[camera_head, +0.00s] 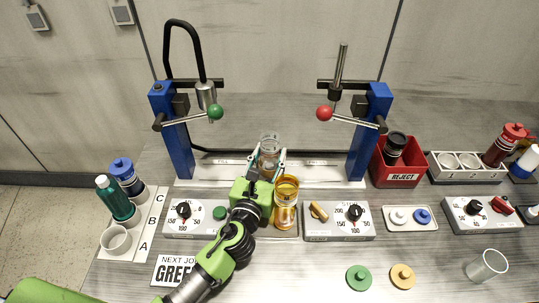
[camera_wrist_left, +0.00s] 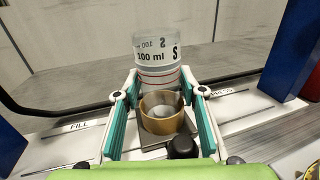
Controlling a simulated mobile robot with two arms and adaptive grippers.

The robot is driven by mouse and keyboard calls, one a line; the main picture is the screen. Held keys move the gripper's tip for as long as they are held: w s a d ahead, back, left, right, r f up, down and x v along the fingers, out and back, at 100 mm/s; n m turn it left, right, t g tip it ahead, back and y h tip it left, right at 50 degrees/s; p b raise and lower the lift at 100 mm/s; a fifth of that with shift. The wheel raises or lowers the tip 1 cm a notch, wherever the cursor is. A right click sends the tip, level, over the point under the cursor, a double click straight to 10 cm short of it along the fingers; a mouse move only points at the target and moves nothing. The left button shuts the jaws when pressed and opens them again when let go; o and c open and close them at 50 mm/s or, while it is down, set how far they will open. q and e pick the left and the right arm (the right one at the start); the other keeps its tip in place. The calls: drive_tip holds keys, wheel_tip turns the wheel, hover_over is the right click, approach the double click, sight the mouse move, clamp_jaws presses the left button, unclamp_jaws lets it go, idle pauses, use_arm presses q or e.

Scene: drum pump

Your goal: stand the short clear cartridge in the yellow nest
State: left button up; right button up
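The short clear cartridge (camera_head: 269,146), marked 100 ml and S, is upright between the fingertips of my left gripper (camera_head: 269,157). In the left wrist view the cartridge (camera_wrist_left: 158,62) has a fingertip against each side, and the gripper (camera_wrist_left: 159,78) looks shut on it. A yellow-gold ring, seemingly the nest (camera_wrist_left: 162,118), shows below the cartridge between the fingers. The cartridge's lower end overlaps the ring's far rim; I cannot tell whether it is seated or just above. In the head view my gripper mostly hides the ring. My right gripper is out of view.
An amber cup (camera_head: 286,191) stands close to the right of my left gripper. Blue press posts (camera_head: 178,150) (camera_head: 358,150) flank the station. Dial boxes (camera_head: 190,229) (camera_head: 338,234) lie in front. A red reject bin (camera_head: 402,180) and a clear cup (camera_head: 487,265) are to the right.

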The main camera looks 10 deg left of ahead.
use_arm(q)
drive_tip(key=shift+r, duration=0.2)
drive_tip(key=s, duration=0.3)
drive_tip(key=s+b, duration=0.1)
drive_tip(key=s, duration=0.7)
drive_tip(key=shift+s+a+f+b, duration=0.1)
drive_tip(key=shift+a+b, duration=0.25)
drive_tip(key=shift+b, duration=0.05)
drive_tip(key=shift+s, duration=0.4)
